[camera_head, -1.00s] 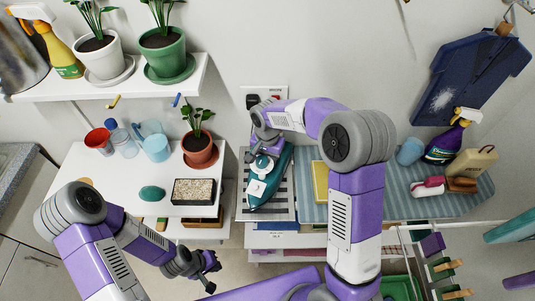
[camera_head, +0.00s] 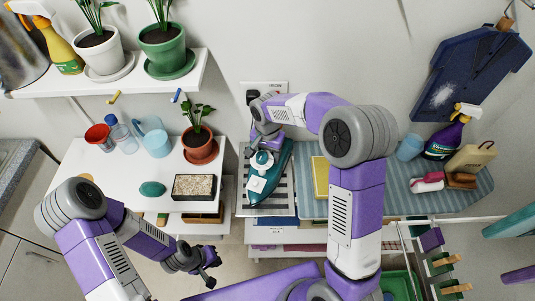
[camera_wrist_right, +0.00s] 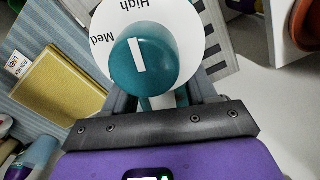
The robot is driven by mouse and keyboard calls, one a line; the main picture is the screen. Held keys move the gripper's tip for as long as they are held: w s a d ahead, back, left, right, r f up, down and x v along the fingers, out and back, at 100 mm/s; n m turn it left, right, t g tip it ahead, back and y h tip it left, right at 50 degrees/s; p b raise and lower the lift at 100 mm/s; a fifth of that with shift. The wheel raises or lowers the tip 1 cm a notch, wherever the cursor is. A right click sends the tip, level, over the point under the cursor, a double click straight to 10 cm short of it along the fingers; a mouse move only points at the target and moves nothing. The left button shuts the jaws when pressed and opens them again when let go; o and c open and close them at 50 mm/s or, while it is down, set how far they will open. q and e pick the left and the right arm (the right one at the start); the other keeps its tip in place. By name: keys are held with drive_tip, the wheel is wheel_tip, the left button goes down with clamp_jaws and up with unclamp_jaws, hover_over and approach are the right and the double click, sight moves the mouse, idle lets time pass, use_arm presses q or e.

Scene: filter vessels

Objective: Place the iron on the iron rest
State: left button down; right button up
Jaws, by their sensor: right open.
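The teal iron (camera_head: 262,178) lies on the iron rest (camera_head: 285,200), a striped metal rack at the left end of the ironing board, its tip toward me. My right gripper (camera_head: 265,146) is at the iron's back end. In the right wrist view the iron's teal knob and white dial (camera_wrist_right: 128,20) fill the top middle, with the open fingers (camera_wrist_right: 165,98) on either side of the part below the knob. Contact with the fingers cannot be told. My left gripper (camera_head: 211,270) is low in the head view, away from the iron, its fingers apart and empty.
The striped ironing board (camera_head: 400,190) holds a yellow book (camera_head: 320,178), bottles and brushes. A white table (camera_head: 110,165) to the left holds cups, a potted plant (camera_head: 199,148) and a gravel tray (camera_head: 194,187). A wall socket (camera_head: 262,92) is behind the iron.

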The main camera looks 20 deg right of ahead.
wheel_tip(320, 180, up, 11)
drive_tip(key=shift+r+p, duration=0.2)
drive_tip(key=shift+p, duration=0.5)
